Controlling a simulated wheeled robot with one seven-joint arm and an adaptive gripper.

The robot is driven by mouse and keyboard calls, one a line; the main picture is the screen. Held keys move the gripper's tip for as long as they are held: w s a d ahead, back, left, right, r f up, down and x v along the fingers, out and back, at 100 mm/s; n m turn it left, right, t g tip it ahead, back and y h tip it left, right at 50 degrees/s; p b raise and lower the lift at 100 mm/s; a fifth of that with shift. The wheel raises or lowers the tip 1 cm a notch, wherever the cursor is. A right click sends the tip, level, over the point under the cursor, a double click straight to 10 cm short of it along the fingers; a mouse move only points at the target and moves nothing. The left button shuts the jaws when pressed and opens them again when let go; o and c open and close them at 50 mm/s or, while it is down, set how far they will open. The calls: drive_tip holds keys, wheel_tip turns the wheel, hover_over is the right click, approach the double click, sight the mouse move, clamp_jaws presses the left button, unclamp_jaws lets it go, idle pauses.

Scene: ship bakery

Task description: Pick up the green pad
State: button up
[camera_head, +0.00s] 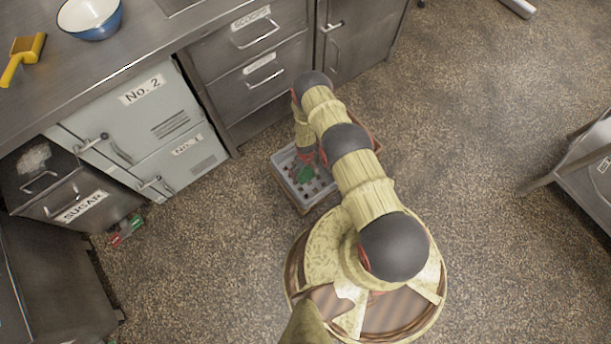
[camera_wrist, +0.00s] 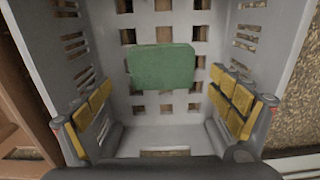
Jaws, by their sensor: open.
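The green pad (camera_wrist: 162,66) lies flat on the perforated floor of a grey plastic crate (camera_wrist: 150,135) in the wrist view. In the head view the pad (camera_head: 303,175) shows small in the crate (camera_head: 283,157), partly hidden by my arm. My gripper (camera_wrist: 160,112) is open, with its yellow-padded fingers spread wide at the left and right of the wrist view. The fingers reach down into the crate, and nothing is between them. The pad appears beyond the fingertips, apart from them.
The crate's slotted walls stand close around my fingers. Steel drawers (camera_head: 262,70) and a pale cabinet (camera_head: 150,125) are behind and left. A counter holds a blue bowl (camera_head: 90,18) and a yellow brush (camera_head: 22,58). A steel table (camera_head: 585,165) stands right; the floor between is clear.

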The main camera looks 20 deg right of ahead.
sight(306, 173)
drive_tip(key=f, duration=0.1)
drive_tip(key=f+b, duration=0.1)
drive_tip(key=f, duration=0.1)
drive_tip(key=shift+s+f, duration=0.25)
drive_tip(key=shift+f, duration=0.1)
drive_tip(key=shift+r, duration=0.1)
drive_tip(key=c, duration=0.3)
drive_tip(key=c, duration=0.4)
drive_tip(key=shift+c, duration=0.5)
